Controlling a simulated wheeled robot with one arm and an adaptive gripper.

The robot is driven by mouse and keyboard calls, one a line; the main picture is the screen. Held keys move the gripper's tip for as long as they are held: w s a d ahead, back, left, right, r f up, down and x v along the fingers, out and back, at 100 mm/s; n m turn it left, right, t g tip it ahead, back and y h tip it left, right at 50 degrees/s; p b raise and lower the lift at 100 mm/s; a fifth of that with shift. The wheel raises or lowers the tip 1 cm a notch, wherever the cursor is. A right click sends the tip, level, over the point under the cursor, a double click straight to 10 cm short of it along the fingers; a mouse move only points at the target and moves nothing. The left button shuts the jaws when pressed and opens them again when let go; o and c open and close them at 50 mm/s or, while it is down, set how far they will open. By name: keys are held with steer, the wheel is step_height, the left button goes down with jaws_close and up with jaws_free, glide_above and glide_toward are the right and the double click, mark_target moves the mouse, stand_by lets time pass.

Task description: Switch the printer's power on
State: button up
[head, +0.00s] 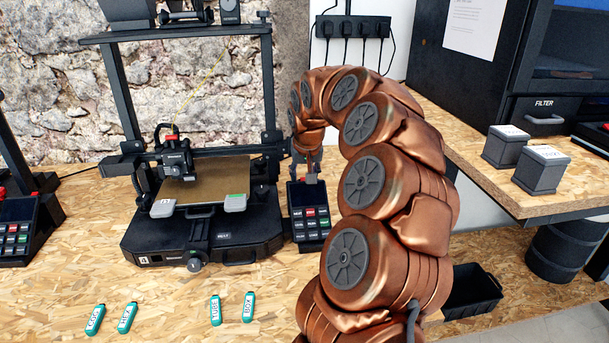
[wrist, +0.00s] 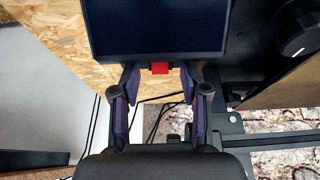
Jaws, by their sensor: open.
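The black 3D printer (head: 205,235) stands on the wood-chip board table, with a tan bed and a "4" label on its front. Its control box (head: 310,222), with a keypad, stands at its right side. In the wrist view the box's dark face (wrist: 155,28) fills the top, and a small red switch (wrist: 160,68) sticks out at its edge. My gripper (wrist: 160,84) is open, its two fingers on either side of the switch with gaps. In the head view my gripper (head: 308,168) is at the box's top, partly hidden by my arm. The switch position cannot be told.
Teal tags (head: 216,310) lie at the table's front. Another control box (head: 20,228) stands at far left. A power strip (head: 352,27) with cables hangs on the wall behind. A side bench (head: 460,135) with dark blocks (head: 541,170) and a black bin (head: 472,288) are right.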

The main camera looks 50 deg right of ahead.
steer(key=shift+c, duration=0.4)
jaws_close()
steer(key=shift+p, duration=0.35)
steer(key=shift+w+d+r+g+y+p, duration=0.2)
steer(key=shift+g+y+p, duration=0.15)
steer(key=shift+p, duration=0.3)
steer(key=g+y+p, duration=0.1)
steer(key=g+p, duration=0.1)
steer(key=p, duration=0.1)
steer(key=shift+w+d, duration=0.1)
steer(key=shift+d, duration=0.05)
steer(key=shift+w+f+g+y+p, duration=0.1)
steer(key=shift+f+g+y+p, duration=0.15)
steer(key=shift+y+p, duration=0.4)
